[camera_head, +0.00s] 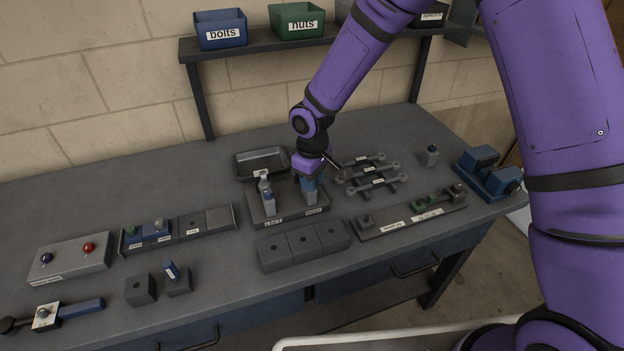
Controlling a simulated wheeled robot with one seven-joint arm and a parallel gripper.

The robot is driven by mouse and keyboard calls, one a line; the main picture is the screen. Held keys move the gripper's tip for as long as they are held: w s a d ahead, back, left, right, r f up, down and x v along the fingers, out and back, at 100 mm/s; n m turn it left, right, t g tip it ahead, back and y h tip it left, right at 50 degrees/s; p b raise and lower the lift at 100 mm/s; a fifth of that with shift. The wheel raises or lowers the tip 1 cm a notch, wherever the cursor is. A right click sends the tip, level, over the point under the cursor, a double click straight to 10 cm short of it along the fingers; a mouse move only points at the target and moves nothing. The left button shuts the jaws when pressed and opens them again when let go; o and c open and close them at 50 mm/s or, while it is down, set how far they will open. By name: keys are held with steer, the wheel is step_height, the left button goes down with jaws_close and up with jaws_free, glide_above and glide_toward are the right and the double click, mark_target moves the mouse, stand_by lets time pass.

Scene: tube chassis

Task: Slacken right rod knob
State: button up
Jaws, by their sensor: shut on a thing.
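A dark fixture base (290,213) with two upright rod posts stands in the middle of the bench. The left rod (268,203) is grey with a pale top and stands free above a label that seems to read LEFT. The right rod (311,198) stands upright under my gripper (311,182). My gripper points down and is shut at the top of this rod, around its knob. The knob is hidden by the fingers, so its turn and height cannot be told.
A black tray (261,162) lies behind the fixture, wrenches (370,175) lie to its right and grey blocks (303,246) in front. A long plate (411,217) and a blue vise (488,173) are farther right. A shelf (290,43) with bins stands behind.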

stand_by(0.3)
steer(key=o, duration=0.9)
step_height(320, 180, up, 11)
steer(key=shift+f, duration=0.1)
steer(key=shift+o, duration=0.2)
